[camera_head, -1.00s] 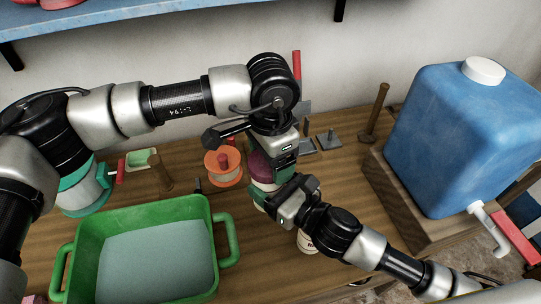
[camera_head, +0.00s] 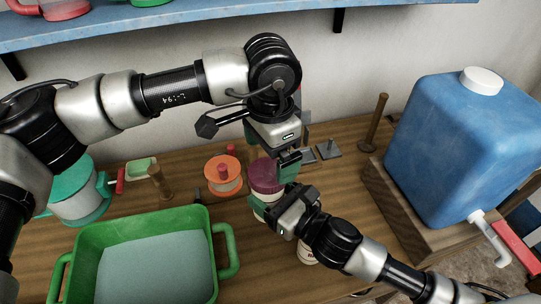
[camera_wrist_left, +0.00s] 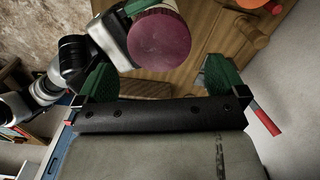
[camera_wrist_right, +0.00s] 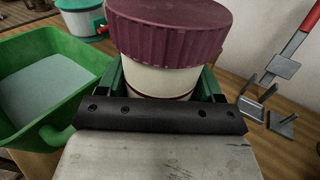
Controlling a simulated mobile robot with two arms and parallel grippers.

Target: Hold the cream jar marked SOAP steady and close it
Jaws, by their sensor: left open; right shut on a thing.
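The cream jar (camera_wrist_right: 158,82) wears a ribbed purple lid (camera_wrist_right: 170,35), which also shows in the head view (camera_head: 264,176) and the left wrist view (camera_wrist_left: 159,40). The lid sits on the jar's top; I cannot tell how tightly. No SOAP marking shows on the visible part. My right gripper (camera_wrist_right: 160,88) is shut around the jar's body below the lid, and the jar stands upright. My left gripper (camera_head: 288,166) is open and empty, above and beside the lid and apart from it. In the left wrist view the lid lies beyond its spread fingers.
A green basin (camera_head: 90,238) of pale water stands front left. An orange spool (camera_head: 223,176) and a wooden peg (camera_head: 160,184) stand behind. A white jar (camera_head: 307,252) is partly hidden by my right arm. A blue water container (camera_head: 450,150) fills the right.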

